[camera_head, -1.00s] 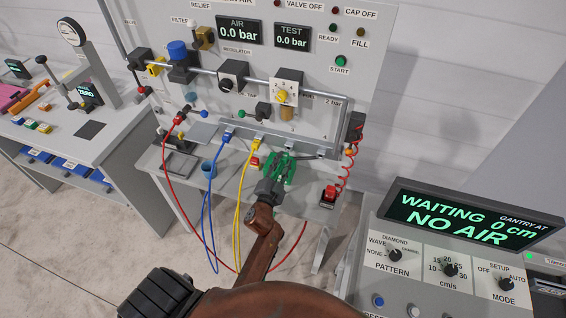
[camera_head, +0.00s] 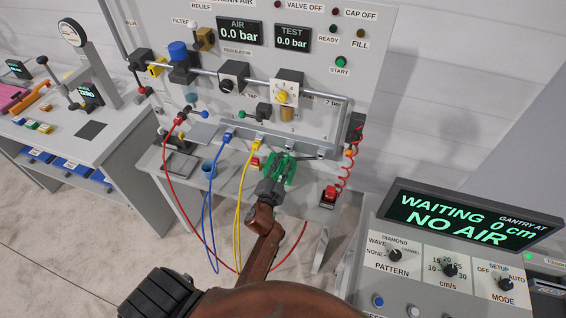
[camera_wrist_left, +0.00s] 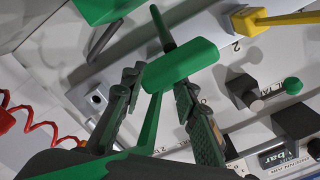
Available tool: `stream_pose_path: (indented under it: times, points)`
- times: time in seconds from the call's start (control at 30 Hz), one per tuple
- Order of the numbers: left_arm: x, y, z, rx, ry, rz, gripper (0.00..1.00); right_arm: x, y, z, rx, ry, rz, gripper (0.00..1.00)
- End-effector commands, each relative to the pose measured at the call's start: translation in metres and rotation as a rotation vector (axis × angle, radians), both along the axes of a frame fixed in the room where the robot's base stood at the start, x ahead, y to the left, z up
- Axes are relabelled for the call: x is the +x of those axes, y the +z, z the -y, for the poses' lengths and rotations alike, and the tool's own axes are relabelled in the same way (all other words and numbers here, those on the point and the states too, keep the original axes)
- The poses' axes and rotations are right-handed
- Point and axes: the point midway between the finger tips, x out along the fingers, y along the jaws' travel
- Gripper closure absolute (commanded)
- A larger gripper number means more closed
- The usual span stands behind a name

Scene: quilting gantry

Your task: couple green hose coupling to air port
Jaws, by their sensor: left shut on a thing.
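The green hose coupling (camera_head: 288,165) is at the front of the grey shelf, below the upright panel. My left gripper (camera_head: 279,173) is around it from the front. In the left wrist view the green coupling body (camera_wrist_left: 182,65) lies across between the two dark fingers (camera_wrist_left: 158,95), which are shut on it. A green strip (camera_wrist_left: 148,125) runs down between the fingers. A brass cylinder (camera_head: 287,114) sits on the panel above the coupling; I cannot tell whether it is the air port. My right gripper is not in view.
Blue (camera_head: 229,134) and yellow (camera_head: 258,145) couplings with hanging hoses are left of my gripper. A red coiled hose (camera_head: 346,170) hangs to the right. A valve with a green knob (camera_head: 242,114) is above. The display (camera_head: 470,218) reads NO AIR.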

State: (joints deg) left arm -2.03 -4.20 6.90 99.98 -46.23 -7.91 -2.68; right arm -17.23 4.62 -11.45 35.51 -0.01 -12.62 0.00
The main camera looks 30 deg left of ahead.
Motion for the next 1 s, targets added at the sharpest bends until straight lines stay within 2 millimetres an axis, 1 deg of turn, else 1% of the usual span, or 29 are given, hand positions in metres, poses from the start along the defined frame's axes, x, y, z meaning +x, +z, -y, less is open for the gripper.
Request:
stream_pose_path:
  times: [0.67,1.0]
  points:
    - [0.0004,0.0004,0.0,0.001,-0.001,0.0,1.0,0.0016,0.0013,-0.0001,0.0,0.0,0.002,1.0]
    - [0.0071,0.0003,-0.0015,0.001,-0.001,0.001,1.0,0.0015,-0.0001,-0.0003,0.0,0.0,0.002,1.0]
